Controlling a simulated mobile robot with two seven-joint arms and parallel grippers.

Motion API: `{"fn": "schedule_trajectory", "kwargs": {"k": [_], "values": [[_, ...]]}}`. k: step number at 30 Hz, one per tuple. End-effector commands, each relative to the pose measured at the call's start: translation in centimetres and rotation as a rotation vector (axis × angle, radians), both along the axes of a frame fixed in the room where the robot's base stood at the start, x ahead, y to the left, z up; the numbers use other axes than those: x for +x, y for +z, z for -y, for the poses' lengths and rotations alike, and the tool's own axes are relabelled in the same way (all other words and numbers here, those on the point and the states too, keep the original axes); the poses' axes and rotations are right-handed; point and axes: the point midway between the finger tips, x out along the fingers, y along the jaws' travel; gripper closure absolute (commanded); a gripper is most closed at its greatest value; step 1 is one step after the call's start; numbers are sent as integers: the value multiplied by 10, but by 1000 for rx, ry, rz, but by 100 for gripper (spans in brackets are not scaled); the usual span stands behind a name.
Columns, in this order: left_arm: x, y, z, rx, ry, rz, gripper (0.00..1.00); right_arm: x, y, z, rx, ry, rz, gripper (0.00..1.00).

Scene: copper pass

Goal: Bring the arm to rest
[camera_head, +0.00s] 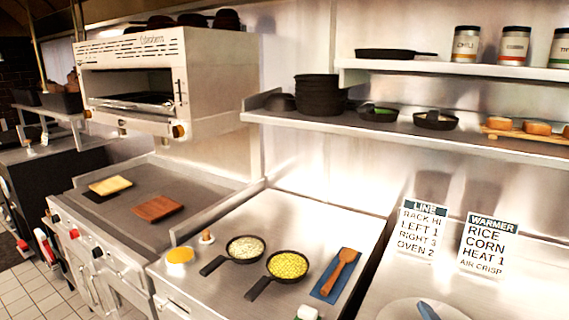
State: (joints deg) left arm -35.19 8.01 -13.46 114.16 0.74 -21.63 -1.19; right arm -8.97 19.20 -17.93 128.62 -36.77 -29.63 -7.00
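Neither of my arms nor my grippers shows in the head view. The steel counter (225,296) in front of me holds a small pan with pale rice-like food (245,248) and a small pan with yellow corn-like food (287,265). Both pans' handles point to the lower left. A wooden spoon (340,270) lies on a blue cloth (326,287) to their right.
A flat griddle (120,220) at left carries two slabs. A salamander oven (150,85) hangs above it. A shelf (400,125) holds stacked dark pans (320,98). Two signs (488,246) stand at right. A round plate (395,310) is cut off below.

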Motion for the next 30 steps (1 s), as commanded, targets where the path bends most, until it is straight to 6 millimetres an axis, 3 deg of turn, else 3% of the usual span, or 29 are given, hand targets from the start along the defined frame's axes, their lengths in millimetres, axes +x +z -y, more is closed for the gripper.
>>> {"fn": "schedule_trajectory", "kwargs": {"k": [3, 6, 10, 15, 25, 30], "values": [[0, 0, 0, 0, 0, 0, 46, -42, -56, 27, 232, -175, -328, 35], [0, 0, 0, 0, 0, 0, 46, -77, -90, 37, 361, -274, -547, 35], [0, 0, 0, 0, 0, 0, 46, -119, -119, 40, 471, -362, -766, 35], [0, 0, 0, 0, 0, 0, 46, -166, -142, 38, 564, -441, -990, 35], [0, 1, 0, 0, 0, 1, 46, -238, -159, 29, 664, -528, -1299, 35], [0, 11, 0, 0, 0, 1, 46, -223, -166, 23, 677, -481, -1245, 35]]}}
